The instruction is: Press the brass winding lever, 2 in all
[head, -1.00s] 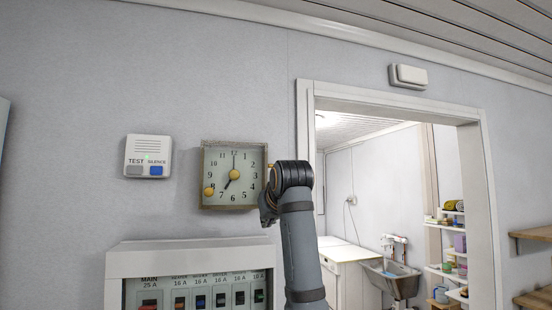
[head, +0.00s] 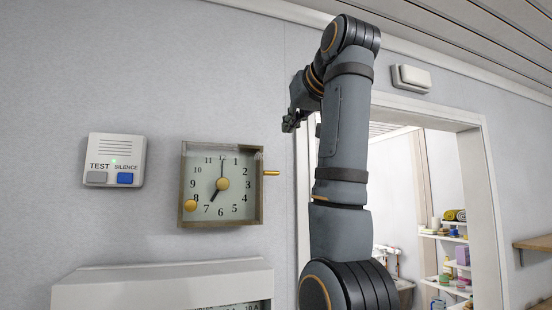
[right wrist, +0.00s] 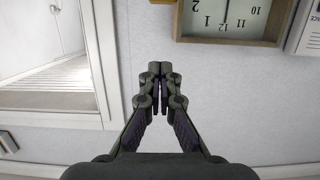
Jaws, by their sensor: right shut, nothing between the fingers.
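The brass winding lever (head: 271,173) sticks out from the right side of the square wall clock (head: 182,200). In the right wrist view the shut fingertips (right wrist: 160,70) are in front of bare wall. That view is upside down, with the clock (right wrist: 228,38) at the top right and a bit of the lever (right wrist: 162,2) at the top edge. My left gripper is not in view.
A white box (head: 116,160) with TEST and SILENCE buttons hangs left of the clock. A breaker panel (head: 160,285) sits below. A doorway (head: 480,200) opens at the right, with a white fixture (head: 410,78) above it. The wall around the lever is bare.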

